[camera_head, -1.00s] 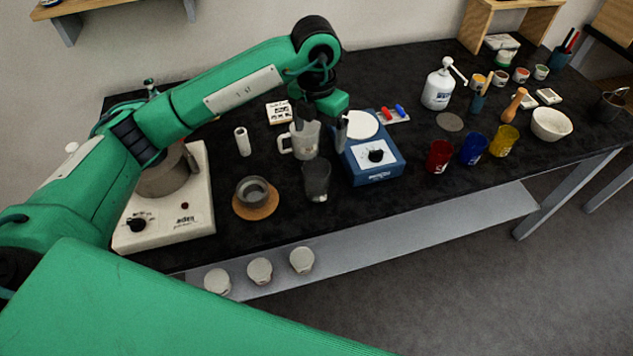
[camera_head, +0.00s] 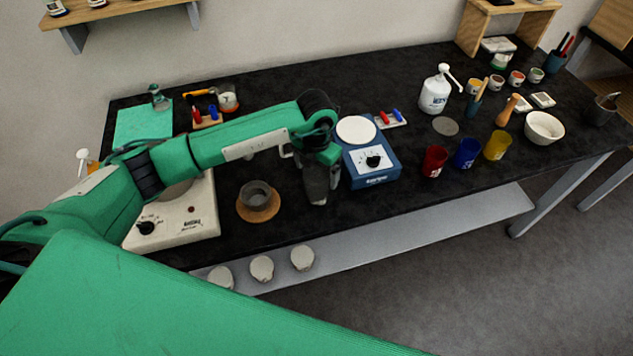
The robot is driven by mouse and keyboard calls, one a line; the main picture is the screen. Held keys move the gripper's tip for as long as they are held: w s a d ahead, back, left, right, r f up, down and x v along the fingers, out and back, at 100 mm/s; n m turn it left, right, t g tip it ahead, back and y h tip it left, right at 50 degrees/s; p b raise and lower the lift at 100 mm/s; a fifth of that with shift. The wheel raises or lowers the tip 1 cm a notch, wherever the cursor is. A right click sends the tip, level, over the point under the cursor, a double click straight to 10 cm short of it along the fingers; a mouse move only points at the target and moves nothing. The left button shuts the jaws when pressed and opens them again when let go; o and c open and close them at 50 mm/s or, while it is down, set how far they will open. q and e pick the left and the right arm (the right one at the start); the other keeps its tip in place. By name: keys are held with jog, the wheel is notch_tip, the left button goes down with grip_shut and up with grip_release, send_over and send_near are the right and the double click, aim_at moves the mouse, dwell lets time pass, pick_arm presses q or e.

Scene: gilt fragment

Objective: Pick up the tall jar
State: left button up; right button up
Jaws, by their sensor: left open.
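A tall dark grey jar (camera_head: 317,190) stands upright near the front edge of the black table, just left of the blue device. My left gripper (camera_head: 320,170) is open and points down over the jar's upper part. The fingers and wrist hide the jar's rim, and I cannot tell whether they touch it. My right gripper is not in view.
The blue device (camera_head: 373,163) with a white round plate stands close on the right. A grey bowl (camera_head: 256,194) on a cork mat and a white hotplate (camera_head: 172,222) are on the left. Red (camera_head: 434,161), blue (camera_head: 468,153) and yellow (camera_head: 498,145) cups stand farther right.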

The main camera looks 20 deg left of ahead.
pick_arm(q)
jog(key=shift+f, duration=0.8)
jog(key=c, duration=1.3)
jog(key=shift+c, duration=0.2)
jog(key=shift+r, duration=0.25)
